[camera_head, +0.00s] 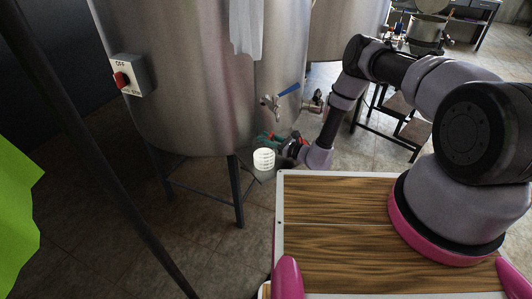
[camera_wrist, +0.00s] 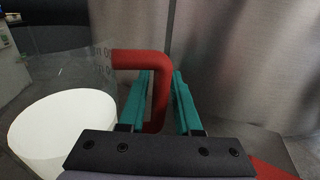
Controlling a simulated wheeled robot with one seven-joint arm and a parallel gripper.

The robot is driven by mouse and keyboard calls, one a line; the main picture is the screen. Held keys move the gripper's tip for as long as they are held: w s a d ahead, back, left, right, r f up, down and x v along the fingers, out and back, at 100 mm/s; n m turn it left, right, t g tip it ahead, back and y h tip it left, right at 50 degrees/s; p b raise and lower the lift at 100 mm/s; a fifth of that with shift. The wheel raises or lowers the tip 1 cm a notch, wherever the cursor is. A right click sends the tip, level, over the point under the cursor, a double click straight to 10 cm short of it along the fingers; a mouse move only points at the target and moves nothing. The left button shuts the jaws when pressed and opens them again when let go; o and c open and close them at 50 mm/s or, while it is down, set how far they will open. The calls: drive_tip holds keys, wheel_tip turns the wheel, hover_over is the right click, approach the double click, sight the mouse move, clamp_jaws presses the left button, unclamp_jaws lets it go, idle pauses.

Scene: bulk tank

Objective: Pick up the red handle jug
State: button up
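The red handle jug (camera_head: 264,159) shows in the head view as a small pale cup with markings, low beside the large steel tank. In the wrist view its clear, marked body holds or has a white round part (camera_wrist: 62,125) at the left. Its red handle (camera_wrist: 160,90) bends down between the teal fingers of my gripper (camera_wrist: 161,85). In the head view my gripper (camera_head: 270,139) is at the jug, partly hidden by my wrist. I cannot tell whether the jug is supported from below.
The steel tank (camera_head: 190,80) stands on dark legs just behind the jug. A tap with a blue lever (camera_head: 288,90) sticks out above my gripper. Tiled floor (camera_head: 110,200) is open at lower left.

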clamp_jaws()
idle(1.4)
